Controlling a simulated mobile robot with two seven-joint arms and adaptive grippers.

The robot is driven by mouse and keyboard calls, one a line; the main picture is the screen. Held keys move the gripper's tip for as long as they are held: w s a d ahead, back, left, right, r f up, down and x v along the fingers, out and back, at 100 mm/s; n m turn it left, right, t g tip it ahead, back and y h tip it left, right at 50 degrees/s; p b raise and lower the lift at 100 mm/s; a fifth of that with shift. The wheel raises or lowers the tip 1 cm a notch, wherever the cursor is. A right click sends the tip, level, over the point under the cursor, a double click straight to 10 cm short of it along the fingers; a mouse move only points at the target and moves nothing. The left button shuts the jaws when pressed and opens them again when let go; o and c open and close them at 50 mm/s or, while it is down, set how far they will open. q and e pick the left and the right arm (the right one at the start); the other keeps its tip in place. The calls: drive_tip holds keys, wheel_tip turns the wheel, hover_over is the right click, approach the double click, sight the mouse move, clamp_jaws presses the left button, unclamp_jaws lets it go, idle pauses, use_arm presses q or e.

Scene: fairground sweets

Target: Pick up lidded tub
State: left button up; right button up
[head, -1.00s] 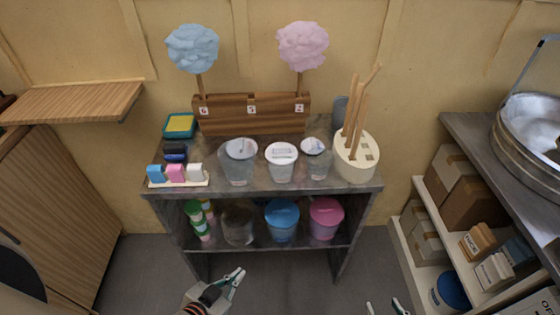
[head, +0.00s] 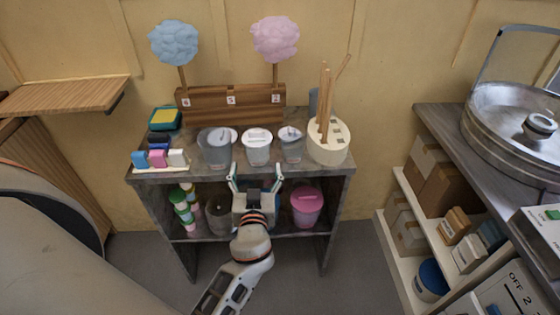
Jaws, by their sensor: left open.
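A pink lidded tub (head: 307,205) stands on the lower shelf at the right. A grey, see-through tub (head: 218,213) stands on that shelf at the left. The blue lidded tub between them is hidden behind my left gripper. My left gripper (head: 256,175) is open and empty, its fingers pointing at the shelf unit just below the white-topped container (head: 257,146) on the top. I cannot tell whether it touches the shelf's front edge. A grey see-through container (head: 214,149) and a smaller one (head: 291,146) stand either side of the white-topped one. My right gripper is not in view.
A stick holder (head: 329,151) stands at the top's right end. A wooden rack (head: 230,106) with blue and pink floss is behind. Small colored blocks (head: 157,158) line the front left. A counter with a steel bowl (head: 515,130) is at the right.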

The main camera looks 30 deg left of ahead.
sight(258, 148)
use_arm(q)
drive_tip(key=shift+w+d+r+n+y, duration=0.15)
drive_tip(key=shift+w+r, duration=0.05)
drive_tip(key=shift+r, duration=0.35)
drive_tip(key=shift+w+d+r+n+y, duration=0.15)
drive_tip(key=shift+w+r, duration=0.05)
drive_tip(key=shift+r, duration=0.3)
drive_tip(key=shift+w+a+r, duration=0.15)
drive_tip(key=shift+w+r, duration=0.05)
drive_tip(key=shift+w, duration=0.15)
drive_tip(key=p+x, duration=0.1)
drive_tip(key=x, duration=0.3)
drive_tip(key=p+x, duration=0.1)
drive_tip(key=x, duration=0.1)
drive_tip(key=shift+w+a+f+p, duration=0.2)
drive_tip(key=shift+a+f+p, duration=0.1)
drive_tip(key=shift+f+p, duration=0.1)
drive_tip(key=shift+w+a, duration=0.1)
drive_tip(key=shift+w, duration=0.05)
drive_tip(key=shift+f, duration=0.1)
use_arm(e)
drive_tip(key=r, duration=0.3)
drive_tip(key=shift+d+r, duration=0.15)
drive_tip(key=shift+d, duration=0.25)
use_arm(q)
drive_tip(key=c, duration=0.8)
